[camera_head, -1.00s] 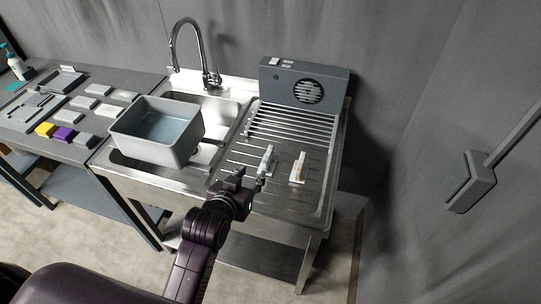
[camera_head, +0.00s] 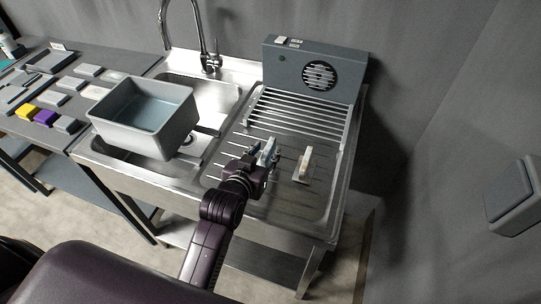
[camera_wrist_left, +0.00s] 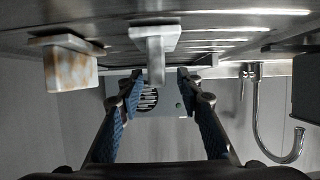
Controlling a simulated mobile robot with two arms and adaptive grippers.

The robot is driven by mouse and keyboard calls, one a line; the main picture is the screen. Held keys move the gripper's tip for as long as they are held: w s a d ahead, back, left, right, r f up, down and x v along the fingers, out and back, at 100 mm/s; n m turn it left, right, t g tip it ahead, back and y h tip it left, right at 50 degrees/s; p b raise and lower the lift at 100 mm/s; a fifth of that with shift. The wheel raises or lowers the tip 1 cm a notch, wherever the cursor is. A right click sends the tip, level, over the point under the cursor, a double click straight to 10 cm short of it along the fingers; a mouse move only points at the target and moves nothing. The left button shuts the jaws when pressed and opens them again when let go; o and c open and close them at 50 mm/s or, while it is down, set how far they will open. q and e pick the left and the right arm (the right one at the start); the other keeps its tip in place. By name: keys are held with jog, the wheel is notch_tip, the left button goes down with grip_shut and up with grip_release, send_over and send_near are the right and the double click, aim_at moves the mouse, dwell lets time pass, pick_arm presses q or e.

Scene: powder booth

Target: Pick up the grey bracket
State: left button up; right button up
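The grey bracket (camera_head: 269,149) stands on the ribbed steel drainboard (camera_head: 285,210), right of the sink. In the left wrist view, which looks upside down, the bracket's upright part (camera_wrist_left: 155,58) lies in line with the gap between the fingertips. My left gripper (camera_head: 258,159) is at the bracket, and its fingers partly hide it in the head view. The left wrist view shows the gripper (camera_wrist_left: 159,82) open, with a gap on each side of the bracket. A second bracket with orange-brown patches (camera_head: 304,164) stands just to the right. My right gripper is not in view.
A grey tub (camera_head: 183,132) stands over the sink, left of the gripper. A grey box with a round fan grille (camera_head: 288,64) stands behind the drainboard. A tall curved faucet (camera_head: 203,30) rises behind the sink. Several blocks lie on the left table (camera_head: 98,73).

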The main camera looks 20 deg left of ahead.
aim_at(273, 143)
pick_arm(q)
jog(key=shift+w+f, duration=0.2)
jog(key=shift+w, duration=0.3)
jog(key=shift+p+x, duration=0.45)
jog(key=shift+x, duration=0.5)
jog(key=x, duration=0.3)
jog(key=shift+w+d+p, duration=0.1)
jog(key=shift+d+p, duration=0.05)
jog(key=shift+p, duration=0.25)
jog(key=shift+w+f, duration=0.25)
jog(key=shift+w, duration=0.35)
grip_shut()
